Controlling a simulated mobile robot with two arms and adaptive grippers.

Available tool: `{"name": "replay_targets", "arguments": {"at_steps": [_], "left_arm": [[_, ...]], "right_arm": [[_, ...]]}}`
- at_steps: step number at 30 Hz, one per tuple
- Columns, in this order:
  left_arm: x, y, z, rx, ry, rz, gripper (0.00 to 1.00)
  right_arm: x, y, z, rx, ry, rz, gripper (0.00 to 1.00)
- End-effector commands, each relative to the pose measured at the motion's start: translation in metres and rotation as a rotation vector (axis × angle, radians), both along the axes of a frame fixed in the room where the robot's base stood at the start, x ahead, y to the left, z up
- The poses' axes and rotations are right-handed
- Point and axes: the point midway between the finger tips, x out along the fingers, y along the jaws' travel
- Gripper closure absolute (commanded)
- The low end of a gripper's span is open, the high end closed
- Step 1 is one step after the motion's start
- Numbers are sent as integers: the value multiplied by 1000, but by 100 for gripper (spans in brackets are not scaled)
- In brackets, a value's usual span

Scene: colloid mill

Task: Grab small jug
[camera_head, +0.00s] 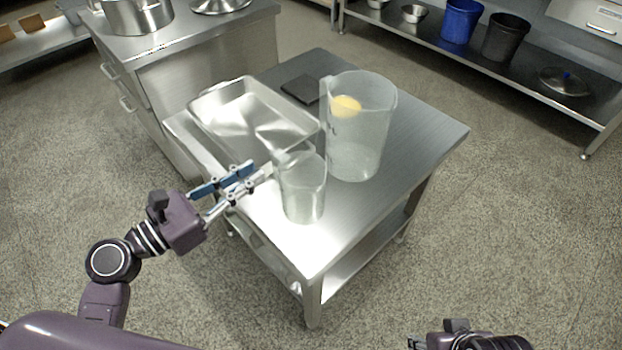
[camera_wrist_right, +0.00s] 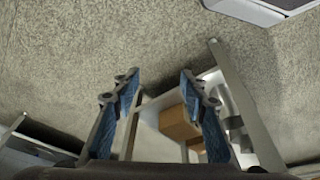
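The small jug (camera_head: 302,192) is clear and stands upright near the front left edge of the steel table (camera_head: 420,135). A larger clear jug (camera_head: 362,135) stands just behind it to the right, with something yellow visible through it. My left gripper (camera_head: 262,172) is at the small jug's left side, its fingers apart and pointing at the upper part of the jug. Whether the fingertips touch the jug's handle side is unclear. My right gripper (camera_wrist_right: 160,85) is open and empty in the right wrist view, away from the table.
A shallow steel tray (camera_head: 208,104) lies on the table behind the left gripper. A dark flat item (camera_head: 298,88) lies at the back. A cabinet with pots (camera_head: 140,18) stands at the back left, and a shelf with buckets (camera_head: 461,22) at the back right.

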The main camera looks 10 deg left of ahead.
Motion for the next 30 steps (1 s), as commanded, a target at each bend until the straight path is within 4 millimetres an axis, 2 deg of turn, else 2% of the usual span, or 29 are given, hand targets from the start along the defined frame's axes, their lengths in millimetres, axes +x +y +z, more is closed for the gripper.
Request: {"name": "replay_targets", "arguments": {"at_steps": [11,18,27,30], "left_arm": [[33,-22,0,0,-4,0,84],[58,-40,0,0,-2,1,84],[62,-44,-1,1,0,1,84],[62,-44,-1,1,0,1,94]], "right_arm": [[0,0,-5,1,0,0,60],[17,5,-3,14,-64,5,60],[21,6,-1,16,-80,7,60],[21,6,-1,16,-79,7,60]]}}
